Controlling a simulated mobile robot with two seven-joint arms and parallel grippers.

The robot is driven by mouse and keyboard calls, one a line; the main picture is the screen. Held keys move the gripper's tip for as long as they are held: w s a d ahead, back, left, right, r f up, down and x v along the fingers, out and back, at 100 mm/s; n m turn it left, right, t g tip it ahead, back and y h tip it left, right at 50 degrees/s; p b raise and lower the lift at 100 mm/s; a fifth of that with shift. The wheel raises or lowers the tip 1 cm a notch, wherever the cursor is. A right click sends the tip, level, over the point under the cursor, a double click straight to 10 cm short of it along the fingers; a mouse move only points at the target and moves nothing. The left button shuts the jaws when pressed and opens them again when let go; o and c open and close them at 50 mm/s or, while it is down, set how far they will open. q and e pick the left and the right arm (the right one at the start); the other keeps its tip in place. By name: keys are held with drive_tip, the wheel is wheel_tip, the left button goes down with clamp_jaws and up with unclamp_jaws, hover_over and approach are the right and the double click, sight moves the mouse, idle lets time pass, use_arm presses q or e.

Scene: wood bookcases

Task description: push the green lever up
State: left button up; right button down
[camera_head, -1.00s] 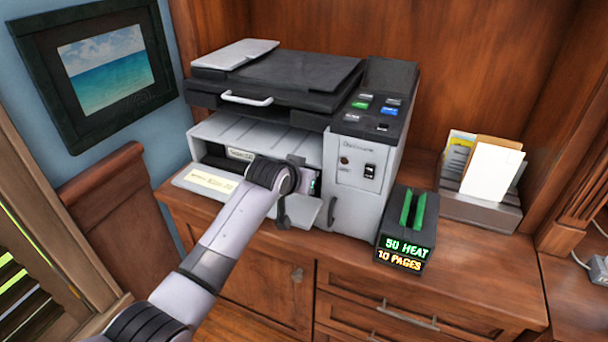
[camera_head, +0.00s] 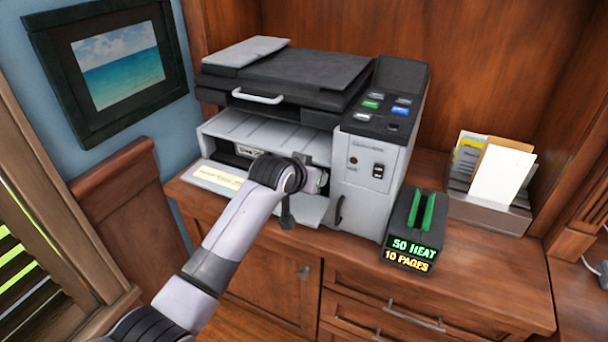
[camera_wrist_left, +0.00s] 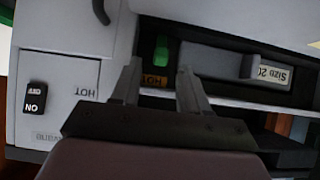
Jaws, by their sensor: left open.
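The green lever (camera_wrist_left: 161,48) shows in the wrist view in a dark slot inside the printer's open front. That view is upside down, and the lever sits beside an orange HOT label (camera_wrist_left: 154,80), on the label's lower side in the room. Contact with the lever cannot be told. In the head view my wrist hides most of the gripper. My right gripper is out of view.
The printer (camera_head: 370,155) stands on a wooden cabinet (camera_head: 480,275), its front flap (camera_head: 218,178) folded down below the bay. Right of it are a black box (camera_head: 412,240) reading 50 HEAT, 10 PAGES and a paper holder (camera_head: 490,200). A picture frame (camera_head: 115,65) hangs left.

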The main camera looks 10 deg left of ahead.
use_arm(q)
drive_tip(key=shift+v, duration=2.65)
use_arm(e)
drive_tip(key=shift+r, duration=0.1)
